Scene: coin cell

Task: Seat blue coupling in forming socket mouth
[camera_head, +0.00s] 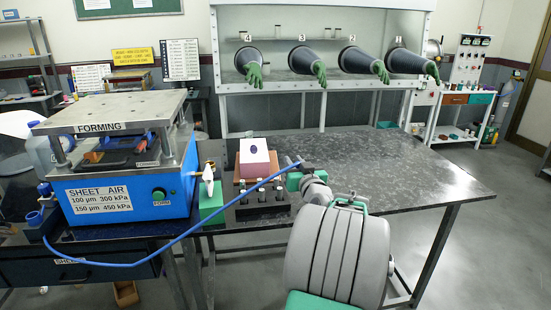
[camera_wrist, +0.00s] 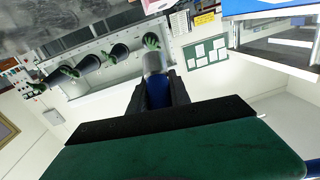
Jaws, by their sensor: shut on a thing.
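My gripper (camera_head: 296,167) is above the dark table, to the right of the pink-topped block. In the wrist view my gripper (camera_wrist: 156,95) has its dark fingers closed on the blue coupling (camera_wrist: 157,92), whose pale metallic end (camera_wrist: 154,63) points away from the palm. A blue hose (camera_head: 170,243) runs from the lower left of the forming machine (camera_head: 120,200) to my gripper. The machine is blue, with a FORMING plate on top, and stands left of my gripper, well apart from the coupling. I cannot clearly make out the forming socket mouth.
A green block (camera_head: 211,203) with a white part on it stands just right of the machine. A pink and white block (camera_head: 255,160) sits on a brown base, behind a dark rack (camera_head: 262,205) of short posts. The table's right half (camera_head: 400,180) is clear. A glovebox stands behind.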

